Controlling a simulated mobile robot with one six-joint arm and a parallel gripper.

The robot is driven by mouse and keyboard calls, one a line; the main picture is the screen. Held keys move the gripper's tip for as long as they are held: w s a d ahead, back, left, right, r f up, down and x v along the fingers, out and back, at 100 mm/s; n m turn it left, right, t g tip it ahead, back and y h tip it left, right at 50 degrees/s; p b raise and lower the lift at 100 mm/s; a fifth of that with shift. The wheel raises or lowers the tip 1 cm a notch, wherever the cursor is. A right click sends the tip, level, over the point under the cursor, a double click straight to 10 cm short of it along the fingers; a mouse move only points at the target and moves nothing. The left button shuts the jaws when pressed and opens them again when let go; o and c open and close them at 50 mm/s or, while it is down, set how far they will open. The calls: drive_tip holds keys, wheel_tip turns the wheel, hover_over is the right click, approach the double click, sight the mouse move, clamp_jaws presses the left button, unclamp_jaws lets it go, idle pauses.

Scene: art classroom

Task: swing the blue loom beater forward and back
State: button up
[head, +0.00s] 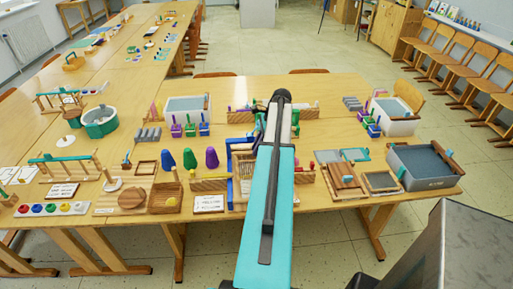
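In the head view, a loom-like wooden frame with blue bars stands near the front middle of the table. A blue bar (230,185) shows at its left side, and I take it to be part of the loom beater. My teal and white arm runs up the middle of the view and covers the right part of this frame. My gripper is hidden behind or beyond the arm, so I cannot see its fingers or whether it touches the blue bar.
The wooden table (330,88) is crowded. A wooden tray (343,178) and a grey water tub (422,166) stand right. A green-white round tub (99,121) stands left.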

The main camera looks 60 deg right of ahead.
drive_tip(key=shift+c, duration=0.4)
clamp_jaws()
drive_tip(key=shift+a, duration=0.15)
drive_tip(key=shift+a, duration=0.2)
